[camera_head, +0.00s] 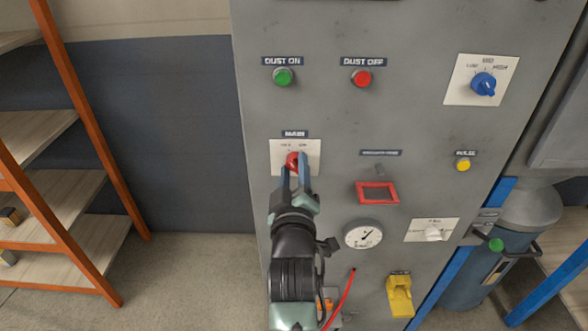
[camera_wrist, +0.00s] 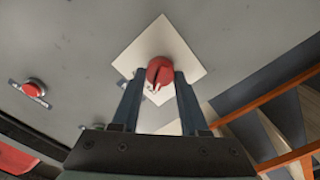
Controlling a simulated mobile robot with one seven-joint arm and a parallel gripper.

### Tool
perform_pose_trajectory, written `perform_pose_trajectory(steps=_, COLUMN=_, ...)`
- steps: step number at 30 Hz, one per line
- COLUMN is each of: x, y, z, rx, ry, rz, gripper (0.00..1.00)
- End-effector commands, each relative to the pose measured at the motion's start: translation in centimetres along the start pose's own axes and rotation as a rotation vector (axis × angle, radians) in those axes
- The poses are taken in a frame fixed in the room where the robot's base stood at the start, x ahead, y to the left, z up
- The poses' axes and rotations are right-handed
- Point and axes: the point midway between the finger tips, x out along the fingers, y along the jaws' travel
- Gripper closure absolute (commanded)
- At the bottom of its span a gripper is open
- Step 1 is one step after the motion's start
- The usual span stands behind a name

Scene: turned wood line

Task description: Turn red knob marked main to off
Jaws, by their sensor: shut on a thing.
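The red knob (camera_head: 292,159) marked MAIN sits on a white plate (camera_head: 312,150) on the grey panel (camera_head: 330,110). My gripper (camera_head: 294,168) reaches up from below with its two fingers on either side of the knob, shut on it. In the wrist view the red knob (camera_wrist: 160,71) shows between the fingertips of my gripper (camera_wrist: 160,78), in front of its white plate (camera_wrist: 150,45). The fingers hide part of the knob. The small lettering on the plate is too small to read surely, so I cannot tell which setting the knob points to.
Above are a green DUST ON button (camera_head: 283,77) and a red DUST OFF button (camera_head: 361,78). Orange-framed shelves (camera_head: 85,130) stand left.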

Motion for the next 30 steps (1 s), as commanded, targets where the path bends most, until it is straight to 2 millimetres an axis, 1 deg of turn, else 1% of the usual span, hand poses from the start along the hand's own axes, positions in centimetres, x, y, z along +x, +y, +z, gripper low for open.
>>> perform_pose_trajectory(steps=3, x=0.0, y=0.0, z=0.0, rx=-0.003, ry=0.000, rz=0.000, gripper=1.00)
perform_pose_trajectory(steps=4, x=0.0, y=0.0, z=0.0, rx=-0.003, ry=0.000, rz=0.001, gripper=0.53)
perform_pose_trajectory(steps=8, x=0.0, y=0.0, z=0.0, rx=-0.002, ry=0.000, rz=0.000, gripper=0.29)
perform_pose_trajectory(steps=9, x=0.0, y=0.0, z=0.0, rx=-0.002, ry=0.000, rz=0.000, gripper=0.26)
perform_pose_trajectory(steps=17, x=0.0, y=0.0, z=0.0, rx=-0.001, ry=0.000, rz=0.000, gripper=0.26)
perform_pose_trajectory(steps=20, x=-0.4, y=-0.1, z=0.1, rx=0.000, ry=-0.001, rz=0.000, gripper=0.26)
perform_pose_trajectory(steps=23, x=-1.4, y=-0.1, z=0.1, rx=0.000, ry=-0.001, rz=0.000, gripper=0.26)
perform_pose_trajectory(steps=26, x=-2.9, y=-0.1, z=0.1, rx=0.000, ry=-0.002, rz=0.000, gripper=0.26)
perform_pose_trajectory(steps=30, x=-5.7, y=-0.1, z=0.2, rx=-0.001, ry=-0.002, rz=-0.001, gripper=0.26)
